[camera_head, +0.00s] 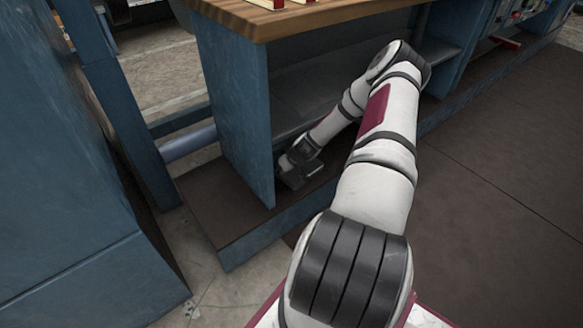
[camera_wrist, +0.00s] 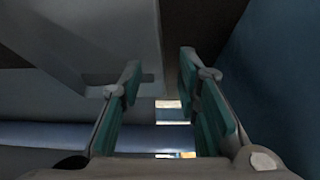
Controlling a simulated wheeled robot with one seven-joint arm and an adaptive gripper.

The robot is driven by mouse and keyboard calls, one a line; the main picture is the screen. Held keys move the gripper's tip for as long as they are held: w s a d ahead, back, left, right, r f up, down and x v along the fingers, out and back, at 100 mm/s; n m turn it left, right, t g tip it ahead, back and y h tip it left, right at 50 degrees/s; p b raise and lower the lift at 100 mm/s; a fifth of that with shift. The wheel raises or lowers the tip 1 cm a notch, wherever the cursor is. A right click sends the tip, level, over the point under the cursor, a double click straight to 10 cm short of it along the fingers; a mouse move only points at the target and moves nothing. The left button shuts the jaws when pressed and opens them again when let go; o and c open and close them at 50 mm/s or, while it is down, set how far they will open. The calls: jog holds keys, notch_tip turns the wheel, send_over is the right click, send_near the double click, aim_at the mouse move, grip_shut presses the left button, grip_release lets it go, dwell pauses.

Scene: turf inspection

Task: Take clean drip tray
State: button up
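My gripper (camera_head: 300,172) is low inside the open bay of a blue bench, near its left side panel. In the wrist view my gripper (camera_wrist: 157,80) has its two green-padded fingers apart, with nothing between them. A pale grey, flat-faced piece with a lip (camera_wrist: 115,45) shows at the upper left of the wrist view, beside and beyond the left finger. I cannot tell whether it is the drip tray or part of the bench. No clearly recognisable drip tray shows in the head view, where my arm hides part of the bay.
The bench's blue side panel (camera_head: 232,115) stands close left of my gripper, under a wooden top (camera_head: 300,20). A brown base board (camera_head: 215,205) lies below. A blue cabinet (camera_head: 65,170) stands at the left. Dark floor matting (camera_head: 490,170) is clear at the right.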

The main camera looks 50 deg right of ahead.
aim_at(292, 178)
jog(key=shift+b+x, duration=1.55)
jog(key=shift+x, duration=1.1)
jog(key=shift+w+a+r, duration=0.1)
jog(key=shift+w, duration=0.05)
grip_shut()
